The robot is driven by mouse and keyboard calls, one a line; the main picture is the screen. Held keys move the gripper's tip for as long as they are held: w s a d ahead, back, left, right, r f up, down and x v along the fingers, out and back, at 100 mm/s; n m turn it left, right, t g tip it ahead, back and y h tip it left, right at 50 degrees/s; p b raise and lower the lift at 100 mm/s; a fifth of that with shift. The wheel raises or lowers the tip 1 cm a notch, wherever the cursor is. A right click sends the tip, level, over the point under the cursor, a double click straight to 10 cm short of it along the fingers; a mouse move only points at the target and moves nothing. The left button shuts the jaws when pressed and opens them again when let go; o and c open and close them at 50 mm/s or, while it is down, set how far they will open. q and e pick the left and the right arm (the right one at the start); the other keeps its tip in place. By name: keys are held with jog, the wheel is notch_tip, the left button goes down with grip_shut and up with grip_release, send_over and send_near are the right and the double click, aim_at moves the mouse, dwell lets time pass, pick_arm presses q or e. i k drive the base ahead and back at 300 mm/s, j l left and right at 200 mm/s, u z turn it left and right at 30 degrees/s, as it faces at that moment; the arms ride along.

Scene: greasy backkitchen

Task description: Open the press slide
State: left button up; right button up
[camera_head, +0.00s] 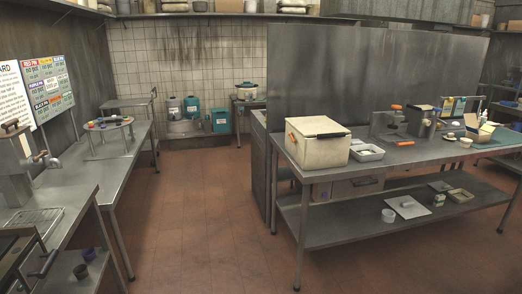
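A grey metal device (384,121) with orange-tipped handles stands on the steel table to the right, beside an upright box-like metal unit (420,122). Another tall metal machine (14,172) with dark and orange-brown knobs stands on the left counter, cut off by the picture's left edge. I cannot tell for sure which of these is the press, and no slide can be made out clearly at this distance. Neither of my grippers is in view.
A cream box with orange handles (314,146) and a grey tray (367,153) sit on the right table's left part. Its lower shelf (340,225) holds several small items. A small round stand (108,123) is on the left counter. The red tiled floor (195,215) between is clear.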

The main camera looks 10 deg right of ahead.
aim_at(390, 139)
jog(key=i+l+z, duration=0.1)
jog(key=i+z, duration=0.65)
jog(key=i, duration=0.2)
jog(key=i+j+z, duration=0.2)
jog(key=i+z, duration=0.2)
jog(key=i, duration=0.1)
